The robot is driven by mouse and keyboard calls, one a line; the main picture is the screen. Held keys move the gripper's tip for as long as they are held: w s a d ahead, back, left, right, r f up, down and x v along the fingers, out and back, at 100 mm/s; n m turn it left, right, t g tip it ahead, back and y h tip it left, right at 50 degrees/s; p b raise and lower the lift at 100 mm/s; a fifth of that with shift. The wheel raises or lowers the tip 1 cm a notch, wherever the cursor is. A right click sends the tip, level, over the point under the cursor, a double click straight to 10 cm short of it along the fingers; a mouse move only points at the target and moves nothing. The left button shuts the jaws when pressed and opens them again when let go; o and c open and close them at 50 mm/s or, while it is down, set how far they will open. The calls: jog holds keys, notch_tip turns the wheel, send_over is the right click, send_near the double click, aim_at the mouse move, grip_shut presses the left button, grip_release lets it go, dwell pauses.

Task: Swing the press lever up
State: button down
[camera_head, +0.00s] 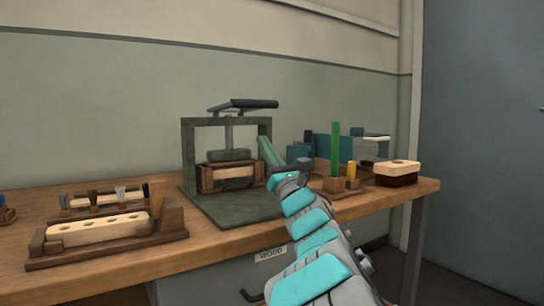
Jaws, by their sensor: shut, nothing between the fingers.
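The press (188,150) is a dark green frame on a flat base plate, standing on the bench left of my arm. Its lever (250,104) is a dark bar across the top, lying nearly level and reaching to the right. A screw post runs down from it to a pressing block (229,155), which sits over a wooden block (231,177) in the frame. My gripper (303,164) is to the right of the press and lower than the lever, apart from it. It is shut and empty; its fingertips are small and hard to make out.
A wooden holder with round holes (100,231) and several brushes stand at the left. Space above the press is clear.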

aim_at(240, 107)
notch_tip(240, 107, up, 6)
jog(key=w+a, duration=0.1)
jog(key=w, duration=0.1)
jog(key=shift+w+a, duration=0.25)
jog(key=shift+r, duration=0.15)
